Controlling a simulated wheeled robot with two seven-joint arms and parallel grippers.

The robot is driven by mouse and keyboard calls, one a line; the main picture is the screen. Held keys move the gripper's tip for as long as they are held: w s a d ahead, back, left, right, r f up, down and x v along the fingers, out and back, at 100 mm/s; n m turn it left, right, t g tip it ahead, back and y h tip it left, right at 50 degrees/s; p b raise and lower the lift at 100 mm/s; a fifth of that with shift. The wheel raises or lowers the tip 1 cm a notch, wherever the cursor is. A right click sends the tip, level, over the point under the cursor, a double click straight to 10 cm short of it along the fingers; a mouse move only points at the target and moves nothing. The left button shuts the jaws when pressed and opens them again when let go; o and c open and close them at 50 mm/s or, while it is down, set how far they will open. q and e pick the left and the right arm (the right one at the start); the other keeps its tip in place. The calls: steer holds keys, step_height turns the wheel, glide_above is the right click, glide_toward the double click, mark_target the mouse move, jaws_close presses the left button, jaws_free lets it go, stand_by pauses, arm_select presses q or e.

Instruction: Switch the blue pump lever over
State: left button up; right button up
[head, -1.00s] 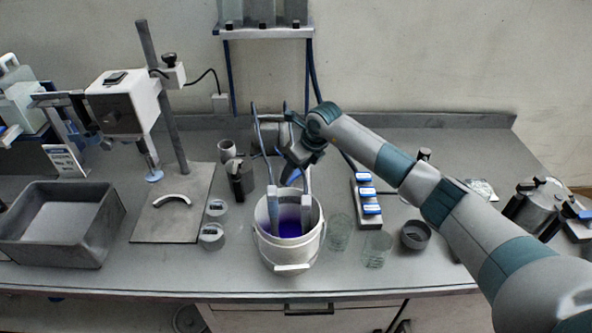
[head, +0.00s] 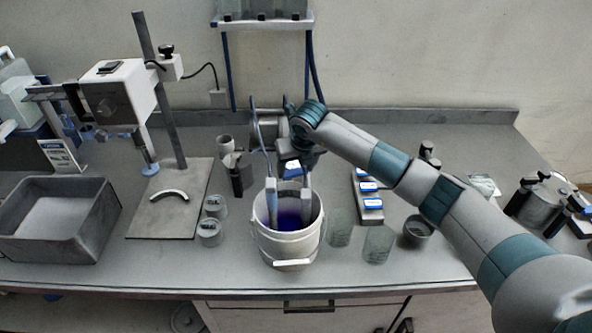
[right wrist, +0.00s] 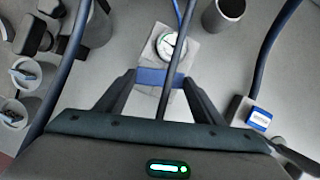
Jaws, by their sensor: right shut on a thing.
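The blue pump lever (right wrist: 160,77) is a blue bar lying across the pump's light grey block in the right wrist view. My right gripper (right wrist: 158,84) has its two dark fingers on either side of the bar and is shut on it. In the head view the blue lever (head: 293,168) shows just behind the white bucket (head: 288,246), at the tip of my right gripper (head: 297,163). The pump body is partly hidden by the gripper there. A round dial (right wrist: 170,42) sits on the block beyond the lever. My left gripper is not in view.
Hoses run from the wall shelf (head: 262,24) down to the pump and bucket, close around my right gripper. The bucket holds purple liquid. A blue-switched strip (head: 369,203) and glass beakers stand to its right. A stand with a plate (head: 172,222) is at left.

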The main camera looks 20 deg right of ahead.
steer(key=shift+s+a+m+h+b, duration=0.25)
steer(key=shift+m+b, duration=0.3)
steer(key=shift+m, duration=0.35)
steer(key=shift+s+m+h+b, duration=0.1)
steer(key=shift+m+h+b, duration=0.35)
steer(key=shift+m, duration=0.45)
steer(key=o, duration=1)
steer(key=shift+o, duration=0.2)
steer(key=shift+r, duration=0.15)
